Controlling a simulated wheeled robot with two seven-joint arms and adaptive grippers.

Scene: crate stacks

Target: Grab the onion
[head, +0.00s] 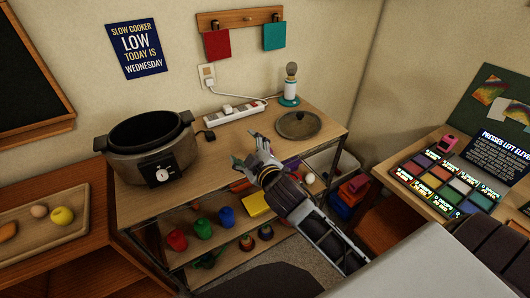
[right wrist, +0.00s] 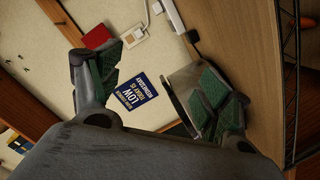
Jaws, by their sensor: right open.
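A wooden tray (head: 70,236) at the far left of the head view holds an orange carrot-like item (head: 8,231), a small pale tan round item (head: 39,211) and a larger yellow round item (head: 62,216). The yellow one may be the onion, but I cannot tell for certain. My right gripper (head: 247,153) is open and empty over the middle table, well to the right of the tray. In the right wrist view its two green-padded fingers (right wrist: 155,82) stand wide apart. My left gripper is out of view.
A slow cooker (head: 180,150) stands on the middle table (head: 200,188), between the tray and my right gripper. A lid (head: 298,124), a lamp (head: 290,85) and a power strip (head: 236,113) are also there. Shelves below hold coloured cups (head: 201,229).

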